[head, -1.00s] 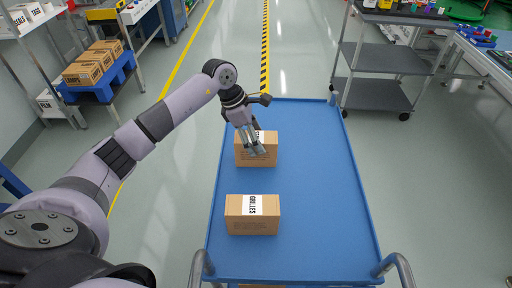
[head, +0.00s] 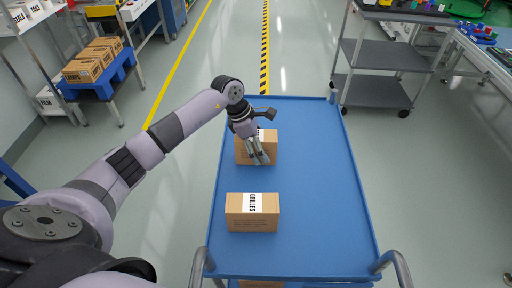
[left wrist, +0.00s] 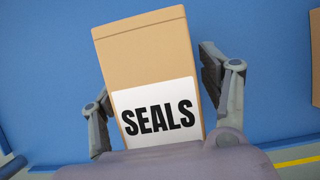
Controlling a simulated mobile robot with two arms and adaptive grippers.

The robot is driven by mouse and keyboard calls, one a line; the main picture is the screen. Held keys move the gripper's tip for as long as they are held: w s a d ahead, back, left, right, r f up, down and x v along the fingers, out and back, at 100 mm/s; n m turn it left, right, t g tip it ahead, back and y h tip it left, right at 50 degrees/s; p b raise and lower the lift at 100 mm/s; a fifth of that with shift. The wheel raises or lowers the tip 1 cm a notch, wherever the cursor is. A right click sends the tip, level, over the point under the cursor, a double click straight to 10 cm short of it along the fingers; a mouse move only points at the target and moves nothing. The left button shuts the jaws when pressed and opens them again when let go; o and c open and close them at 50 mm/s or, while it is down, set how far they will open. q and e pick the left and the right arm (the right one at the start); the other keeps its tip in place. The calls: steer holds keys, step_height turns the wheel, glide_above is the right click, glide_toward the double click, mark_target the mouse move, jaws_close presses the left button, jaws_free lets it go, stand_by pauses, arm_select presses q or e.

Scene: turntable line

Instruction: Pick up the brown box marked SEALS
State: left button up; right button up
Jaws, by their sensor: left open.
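The brown box marked SEALS (head: 268,146) stands on the blue cart top (head: 315,185) toward its far left part, and my gripper partly hides it in the head view. In the left wrist view the SEALS box (left wrist: 150,65) lies between my left gripper's fingers, with its white label readable. My left gripper (head: 260,157) is open over the box. In the left wrist view its fingers (left wrist: 157,95) stand on both sides of the box. A gap shows at the right finger; I cannot tell whether the left one touches. My right gripper is not in view.
A second brown box marked GRILLES (head: 252,213) stands nearer on the cart. The right half of the cart top is clear. A grey shelf trolley (head: 385,58) stands beyond at the right. Boxes on a blue pallet (head: 122,68) are at the left.

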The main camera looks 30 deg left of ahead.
arm_select(q)
steer(key=shift+f, duration=0.15)
steer(key=shift+c, duration=0.6)
steer(key=c, duration=1.3)
steer(key=shift+c, duration=0.5)
